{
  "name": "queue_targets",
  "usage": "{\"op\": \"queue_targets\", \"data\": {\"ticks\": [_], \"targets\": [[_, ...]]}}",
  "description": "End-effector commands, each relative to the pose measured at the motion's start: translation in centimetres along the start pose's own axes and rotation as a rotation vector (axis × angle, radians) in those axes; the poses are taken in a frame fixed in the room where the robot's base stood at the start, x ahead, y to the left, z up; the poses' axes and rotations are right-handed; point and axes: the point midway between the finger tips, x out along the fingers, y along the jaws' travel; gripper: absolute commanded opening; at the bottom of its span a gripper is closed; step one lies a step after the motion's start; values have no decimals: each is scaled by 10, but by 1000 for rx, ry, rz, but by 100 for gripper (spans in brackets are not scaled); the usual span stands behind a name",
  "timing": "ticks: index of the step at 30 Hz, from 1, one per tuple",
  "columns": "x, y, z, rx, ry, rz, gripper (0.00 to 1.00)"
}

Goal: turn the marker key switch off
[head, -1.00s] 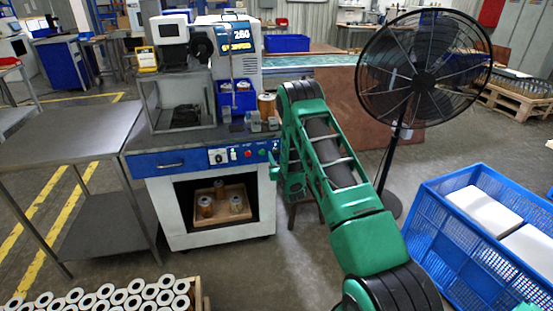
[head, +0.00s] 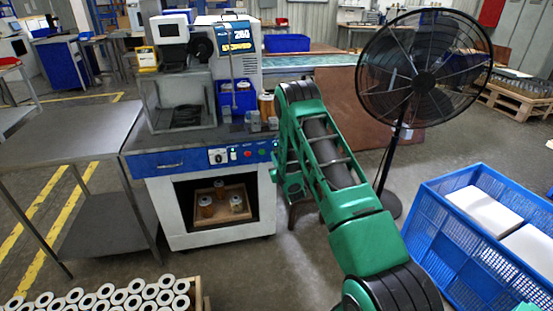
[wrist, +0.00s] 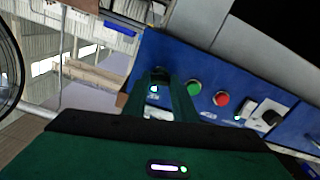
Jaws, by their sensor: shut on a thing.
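The marker machine (head: 228,50) stands on a bench with a blue front panel (head: 200,160). The panel's controls run in a row. The key switch (wrist: 154,88) is at the end of the row closest to my gripper, beside the green button (wrist: 194,87) and red button (wrist: 221,98). My gripper (wrist: 165,80) is at the panel, shut on the key switch, with its fingers covering most of it. A small pale light shows between the fingers. In the head view my gripper (head: 275,163) is at the panel's right end. The key's angle is hidden.
A wooden tray (head: 220,212) with cartridges is in the bay below. A fan (head: 424,82) and blue crate (head: 470,240) stand right; a steel table (head: 75,140) stands left.

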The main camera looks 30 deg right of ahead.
Motion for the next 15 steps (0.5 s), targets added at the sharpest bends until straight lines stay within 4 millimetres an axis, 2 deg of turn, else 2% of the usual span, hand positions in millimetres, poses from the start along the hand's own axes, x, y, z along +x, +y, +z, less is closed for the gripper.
{"op": "queue_targets", "data": {"ticks": [15], "targets": [[0, -4, 0, -486, 2, -4, 3]]}}
